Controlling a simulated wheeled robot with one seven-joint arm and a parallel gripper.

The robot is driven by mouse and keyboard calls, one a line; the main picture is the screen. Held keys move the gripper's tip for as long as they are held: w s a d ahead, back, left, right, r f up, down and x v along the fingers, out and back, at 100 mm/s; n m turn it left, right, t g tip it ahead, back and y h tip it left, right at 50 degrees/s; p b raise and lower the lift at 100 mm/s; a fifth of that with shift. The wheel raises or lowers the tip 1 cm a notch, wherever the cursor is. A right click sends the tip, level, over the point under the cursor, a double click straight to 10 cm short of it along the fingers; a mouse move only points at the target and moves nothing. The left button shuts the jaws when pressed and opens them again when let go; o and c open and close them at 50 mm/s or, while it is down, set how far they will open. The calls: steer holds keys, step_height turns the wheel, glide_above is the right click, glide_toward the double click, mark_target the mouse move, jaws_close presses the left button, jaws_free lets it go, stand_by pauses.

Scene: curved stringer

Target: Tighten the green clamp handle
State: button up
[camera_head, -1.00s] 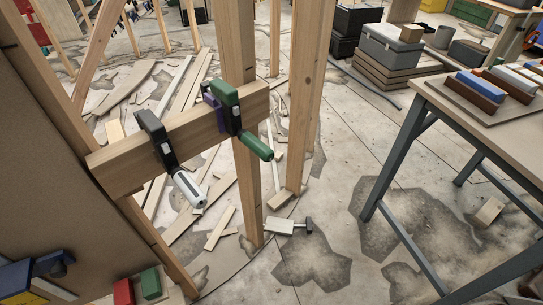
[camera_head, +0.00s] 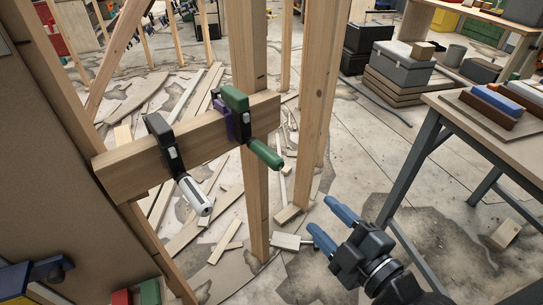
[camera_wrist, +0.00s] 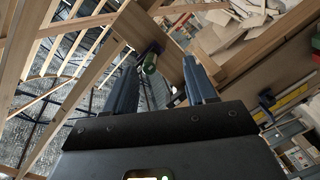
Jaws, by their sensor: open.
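The green clamp handle (camera_head: 266,154) sticks out to the lower right from a green, black and purple clamp (camera_head: 235,112) on the horizontal wooden beam (camera_head: 135,170). A second clamp (camera_head: 163,146) with a white handle (camera_head: 195,196) is on the same beam to the left. My gripper (camera_head: 331,225) has blue fingers. It is open and empty, to the lower right of the green handle and apart from it. In the wrist view the fingers (camera_wrist: 160,82) point up at the beam, and the green handle (camera_wrist: 150,63) shows between them.
Upright wooden posts (camera_head: 307,110) stand behind and right of the clamps. A table (camera_head: 455,110) with blue and brown blocks is at the right. Open space lies between posts and table.

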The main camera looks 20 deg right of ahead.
mark_target(263, 154)
steer(key=w+a+r+n+y, duration=0.1)
steer(key=w, duration=0.2)
steer(key=w+a+r+n+y, duration=0.1)
steer(key=w+a+r+n, duration=0.1)
steer(key=w, duration=0.1)
steer(key=w+a+r+n, duration=0.1)
steer(key=w, duration=0.2)
steer(key=shift+w+a+r+n+t+y, duration=0.2)
steer(key=shift+a+r+n+t+y, duration=0.1)
steer(key=shift+n+y, duration=0.1)
steer(key=p+x, duration=0.2)
steer(key=x, duration=0.5)
steer(key=shift+w+a+f, duration=0.1)
steer(key=shift+c, duration=0.2)
steer(key=c, duration=1)
